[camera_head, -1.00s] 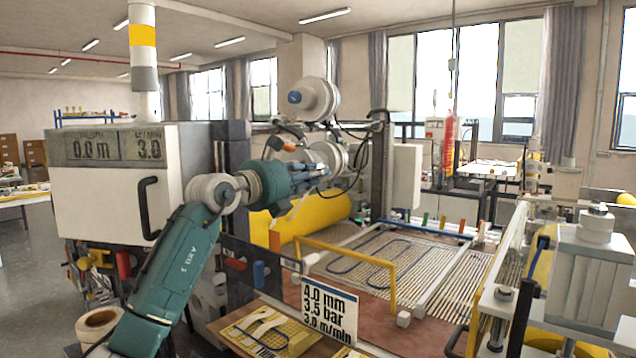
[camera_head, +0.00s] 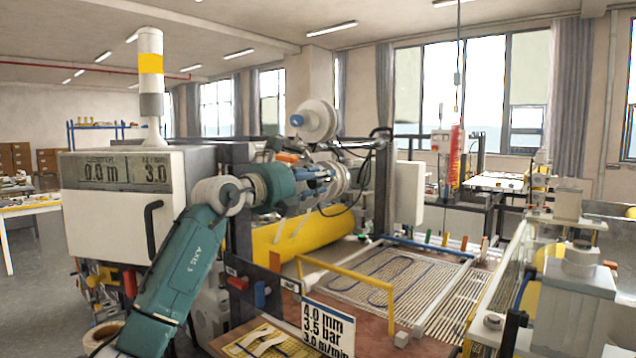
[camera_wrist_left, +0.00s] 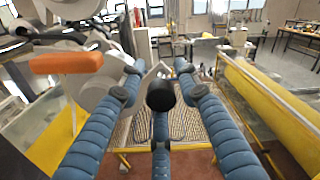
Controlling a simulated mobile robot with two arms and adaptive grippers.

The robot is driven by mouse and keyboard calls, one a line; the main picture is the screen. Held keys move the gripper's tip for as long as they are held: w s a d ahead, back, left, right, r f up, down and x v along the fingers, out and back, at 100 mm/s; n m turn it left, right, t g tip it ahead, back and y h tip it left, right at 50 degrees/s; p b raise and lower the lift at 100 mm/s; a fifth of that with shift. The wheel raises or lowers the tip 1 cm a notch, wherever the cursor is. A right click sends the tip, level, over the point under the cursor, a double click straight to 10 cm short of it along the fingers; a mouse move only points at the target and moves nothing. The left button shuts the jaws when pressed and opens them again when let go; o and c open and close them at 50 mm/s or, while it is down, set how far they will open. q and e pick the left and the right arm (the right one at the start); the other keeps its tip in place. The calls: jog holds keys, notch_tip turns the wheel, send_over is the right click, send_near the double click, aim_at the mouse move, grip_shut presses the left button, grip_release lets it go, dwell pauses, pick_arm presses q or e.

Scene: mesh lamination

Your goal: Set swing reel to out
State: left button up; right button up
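The swing reel seems to be the white reel (camera_head: 318,119) with a blue core, up on the machine. An orange handle (camera_head: 288,157) is just below it. In the left wrist view the orange handle (camera_wrist_left: 66,62) lies at upper left, outside my fingers. My left gripper (camera_head: 322,172) is below and in front of the reel. I cannot tell whether a fingertip touches the machine. My right gripper is not in view.
A white control box (camera_head: 120,215) with a display stands left of my arm. A yellow roller (camera_head: 290,240) lies below the gripper. A yellow bar frame (camera_head: 350,268) stands before the mesh bed (camera_head: 395,275). A setpoint sign (camera_head: 328,328) is at the front.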

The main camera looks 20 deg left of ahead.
pick_arm(q)
jog(key=shift+o, duration=0.8)
jog(key=shift+r, duration=0.4)
jog(key=shift+f, duration=0.2)
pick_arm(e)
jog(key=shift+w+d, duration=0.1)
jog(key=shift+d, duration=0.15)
pick_arm(q)
jog(key=shift+f, duration=0.1)
jog(key=shift+s+a+f, duration=0.1)
jog(key=shift+s+a, duration=0.15)
jog(key=shift+s, duration=0.25)
jog(key=v, duration=1.1)
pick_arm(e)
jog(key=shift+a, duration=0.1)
